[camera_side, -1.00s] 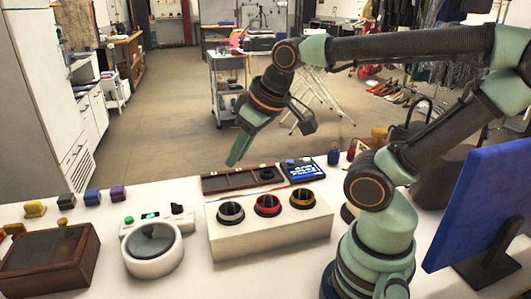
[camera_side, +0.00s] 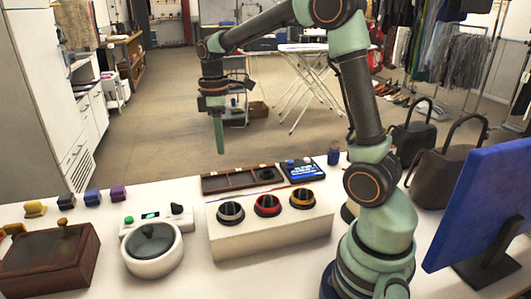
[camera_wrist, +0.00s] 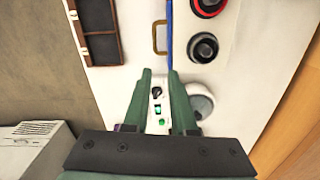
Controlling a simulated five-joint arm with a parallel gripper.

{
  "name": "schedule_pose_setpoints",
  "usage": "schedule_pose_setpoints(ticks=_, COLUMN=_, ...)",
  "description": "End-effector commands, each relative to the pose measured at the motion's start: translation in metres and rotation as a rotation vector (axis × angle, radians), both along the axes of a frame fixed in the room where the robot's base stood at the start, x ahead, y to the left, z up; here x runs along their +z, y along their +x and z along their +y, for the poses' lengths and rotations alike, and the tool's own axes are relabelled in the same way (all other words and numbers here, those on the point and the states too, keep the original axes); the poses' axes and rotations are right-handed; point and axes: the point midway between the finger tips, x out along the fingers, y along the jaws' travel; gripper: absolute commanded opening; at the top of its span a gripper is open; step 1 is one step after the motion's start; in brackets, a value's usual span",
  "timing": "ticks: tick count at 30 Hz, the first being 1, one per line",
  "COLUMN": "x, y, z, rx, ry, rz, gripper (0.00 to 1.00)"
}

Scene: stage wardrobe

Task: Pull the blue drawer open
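The blue drawer (camera_wrist: 169,30) shows in the wrist view as a thin blue strip along one side of the white box (camera_side: 270,237). A brass loop handle (camera_wrist: 155,36) sticks out from it to the left. The drawer front looks flush with the box. In the side view this face points away from the camera and is mostly hidden. My gripper (camera_wrist: 160,72) is open and empty, with a gap between its green fingers. In the side view my gripper (camera_side: 220,150) points down, raised above the far side of the table. The handle appears just ahead of the fingertips, apart from them.
Three round cups or knobs (camera_side: 267,205) top the box. An open brown compartment tray (camera_side: 225,182) and a blue-screened device (camera_side: 302,171) lie behind it. A round white machine (camera_side: 152,256) and a brown wooden box (camera_side: 48,262) stand left. A blue monitor (camera_side: 485,205) stands right.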

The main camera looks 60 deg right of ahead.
Motion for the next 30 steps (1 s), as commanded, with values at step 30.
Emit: schedule_pose_setpoints(ticks=30, x=-0.137, y=0.004, z=-0.015, rx=0.156, ry=0.048, rz=0.115, gripper=0.25)
